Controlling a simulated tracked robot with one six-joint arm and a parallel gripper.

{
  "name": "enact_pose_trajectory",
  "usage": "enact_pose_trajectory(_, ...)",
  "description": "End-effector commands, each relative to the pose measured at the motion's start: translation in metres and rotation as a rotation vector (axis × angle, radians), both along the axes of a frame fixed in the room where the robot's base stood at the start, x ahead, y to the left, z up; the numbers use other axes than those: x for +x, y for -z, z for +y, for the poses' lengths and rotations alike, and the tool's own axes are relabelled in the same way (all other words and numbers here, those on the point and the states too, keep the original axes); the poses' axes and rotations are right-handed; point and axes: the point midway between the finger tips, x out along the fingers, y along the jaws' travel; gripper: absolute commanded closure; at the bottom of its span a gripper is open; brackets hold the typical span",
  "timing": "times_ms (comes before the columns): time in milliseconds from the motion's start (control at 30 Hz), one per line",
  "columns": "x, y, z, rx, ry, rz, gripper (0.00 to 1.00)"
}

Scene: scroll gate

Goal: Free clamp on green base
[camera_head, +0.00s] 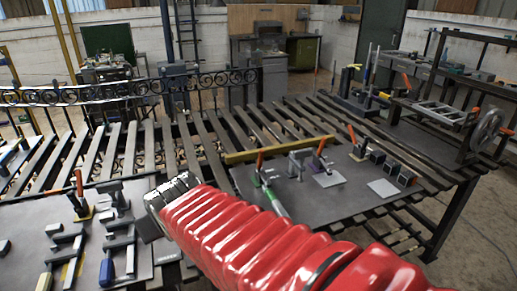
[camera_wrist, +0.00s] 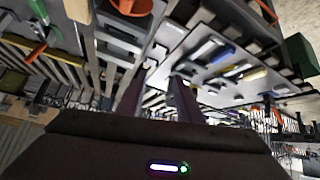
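Several clamps with orange handles stand on the work plates in the head view. One clamp (camera_head: 260,164) stands on the middle plate, with green low at its foot; I cannot tell clearly whether this is its base.
The left plate (camera_head: 28,222) carries several grey bar clamps, including one with a blue handle (camera_head: 106,272). The middle plate (camera_head: 300,205) also holds small dark blocks (camera_head: 376,156) and a pale square (camera_head: 383,188). A yellow bar (camera_head: 280,149) lies behind. A handwheel (camera_head: 487,130) stands at right.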

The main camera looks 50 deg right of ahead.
Motion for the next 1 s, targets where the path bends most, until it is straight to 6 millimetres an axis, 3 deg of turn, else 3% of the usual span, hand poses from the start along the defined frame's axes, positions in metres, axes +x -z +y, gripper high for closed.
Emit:
enact_pose_trajectory(33, 0.012, 0.002, -0.019, -0.013, 0.031, -0.022, 0.67)
enact_pose_trajectory(200, 0.046, 0.001, -0.079, -0.069, 0.099, -0.121, 0.67)
enact_pose_trajectory(433, 0.077, 0.005, -0.158, -0.131, 0.162, -0.247, 0.67)
enact_pose_trajectory(700, 0.090, 0.018, -0.250, -0.196, 0.215, -0.393, 0.67)
enact_pose_trajectory(1000, 0.075, 0.043, -0.339, -0.231, 0.243, -0.560, 0.67)
